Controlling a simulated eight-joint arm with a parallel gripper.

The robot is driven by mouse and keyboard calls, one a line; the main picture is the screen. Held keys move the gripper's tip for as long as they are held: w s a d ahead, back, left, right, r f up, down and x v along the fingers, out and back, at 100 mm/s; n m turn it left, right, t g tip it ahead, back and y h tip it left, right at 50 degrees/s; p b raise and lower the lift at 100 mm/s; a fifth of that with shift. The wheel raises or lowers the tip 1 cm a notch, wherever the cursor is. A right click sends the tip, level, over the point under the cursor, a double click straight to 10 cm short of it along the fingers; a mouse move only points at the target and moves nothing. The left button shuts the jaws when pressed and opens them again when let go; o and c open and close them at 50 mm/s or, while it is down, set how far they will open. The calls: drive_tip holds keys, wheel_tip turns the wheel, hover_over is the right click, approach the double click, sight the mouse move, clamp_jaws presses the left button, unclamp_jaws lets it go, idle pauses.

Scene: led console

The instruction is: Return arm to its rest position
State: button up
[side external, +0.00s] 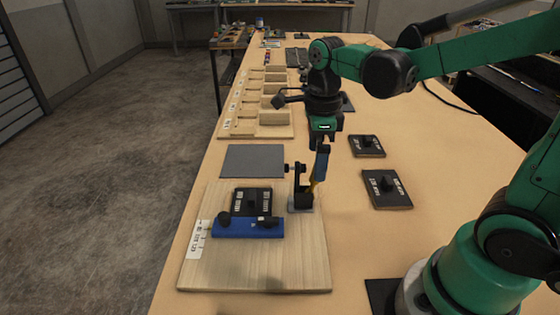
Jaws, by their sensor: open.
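My green and black arm reaches in from the right, and my gripper (324,143) points down over the table. It is open, just above a blue-handled tool (321,163) that stands upright by a black holder (299,187). I cannot tell whether the fingertips touch the tool. The holder stands on a light wooden board (240,270). On the same board, a black plate with a raised knob and white markings (252,200) sits against a blue fixture (240,228) with dark knobs.
Two black plates with knobs, one farther (367,146) and one nearer (387,188), lie right of the board. A grey mat (252,160) lies behind the board. A wooden slotted rack (262,120) stands farther back.

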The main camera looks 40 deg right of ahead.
drive_tip(key=shift+s+f, duration=0.1)
drive_tip(key=shift+f, duration=0.3)
drive_tip(key=shift+s+d+f, duration=0.1)
drive_tip(key=shift+s+d, duration=0.35)
drive_tip(key=shift+d, duration=0.05)
drive_tip(key=shift+w+a, duration=0.35)
drive_tip(key=shift+w, duration=0.05)
wheel_tip(320, 180, up, 7)
drive_tip(key=shift+w+a+r, duration=0.15)
drive_tip(key=shift+r, duration=0.05)
wheel_tip(320, 180, down, 6)
drive_tip(key=shift+f, duration=0.15)
drive_tip(key=s+d+f, duration=0.4)
drive_tip(key=shift+f, duration=0.15)
drive_tip(key=shift+s+d+f, duration=0.15)
drive_tip(key=shift+f, duration=0.2)
drive_tip(key=shift+s+d+f, duration=0.1)
drive_tip(key=shift+f, duration=0.25)
